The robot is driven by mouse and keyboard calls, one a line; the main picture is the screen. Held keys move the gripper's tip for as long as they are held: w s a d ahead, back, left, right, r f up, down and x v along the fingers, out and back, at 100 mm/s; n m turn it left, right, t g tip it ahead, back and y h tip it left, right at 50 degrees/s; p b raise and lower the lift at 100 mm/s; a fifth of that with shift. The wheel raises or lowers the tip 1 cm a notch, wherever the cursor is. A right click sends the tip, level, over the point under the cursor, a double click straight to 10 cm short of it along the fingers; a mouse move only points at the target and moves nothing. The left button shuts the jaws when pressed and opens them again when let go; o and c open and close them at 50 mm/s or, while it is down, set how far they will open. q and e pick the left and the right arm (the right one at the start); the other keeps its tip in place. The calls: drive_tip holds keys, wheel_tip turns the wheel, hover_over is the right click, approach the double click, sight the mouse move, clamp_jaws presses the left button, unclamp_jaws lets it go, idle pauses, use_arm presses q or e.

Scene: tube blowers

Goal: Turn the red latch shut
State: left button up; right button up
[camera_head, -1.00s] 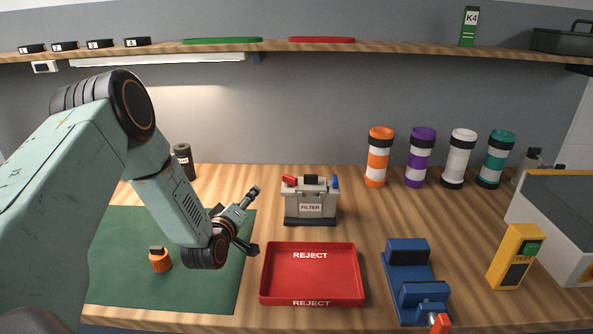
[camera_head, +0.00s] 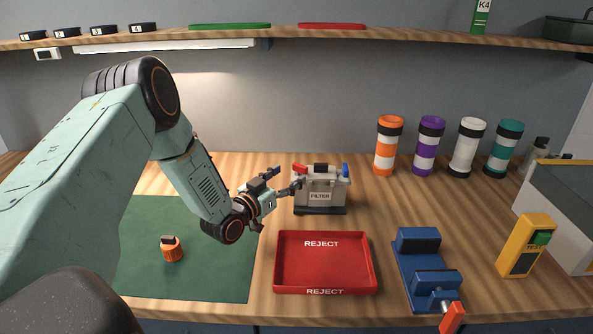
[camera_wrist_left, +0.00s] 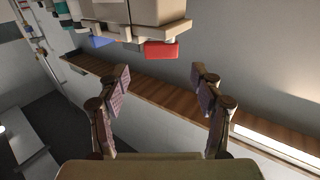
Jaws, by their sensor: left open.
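A grey filter box (camera_head: 320,196) with a FILTER label stands upright at the back middle of the bench. Its red latch (camera_head: 299,168) lies slanted sideways at the top left. A blue latch (camera_head: 345,170) stands more upright at the top right. My left gripper (camera_head: 288,180) is open and empty, just left of the box, fingers pointing towards it. In the left wrist view, the red latch (camera_wrist_left: 160,50) lies beyond the gap between my spread fingers (camera_wrist_left: 160,78), with no contact visible. The blue latch (camera_wrist_left: 101,41) is left of it there. My right gripper is out of view.
A red REJECT tray (camera_head: 325,262) lies in front of the box. An orange-bodied part (camera_head: 172,249) stands on the green mat (camera_head: 215,275). A blue fixture (camera_head: 427,270) and a yellow TEST box (camera_head: 525,246) stand right. Several banded tubes (camera_head: 429,147) stand at the back.

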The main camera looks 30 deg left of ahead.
sight(299, 168)
use_arm(q)
drive_tip(key=w, duration=0.5)
drive_tip(key=shift+f, duration=0.25)
drive_tip(key=shift+r, duration=0.1)
drive_tip(key=shift+s+d+r, duration=0.1)
drive_tip(key=shift+w+f, duration=0.2)
drive_tip(key=c, duration=0.4)
drive_tip(key=shift+r, duration=0.1)
drive_tip(key=c, duration=0.8)
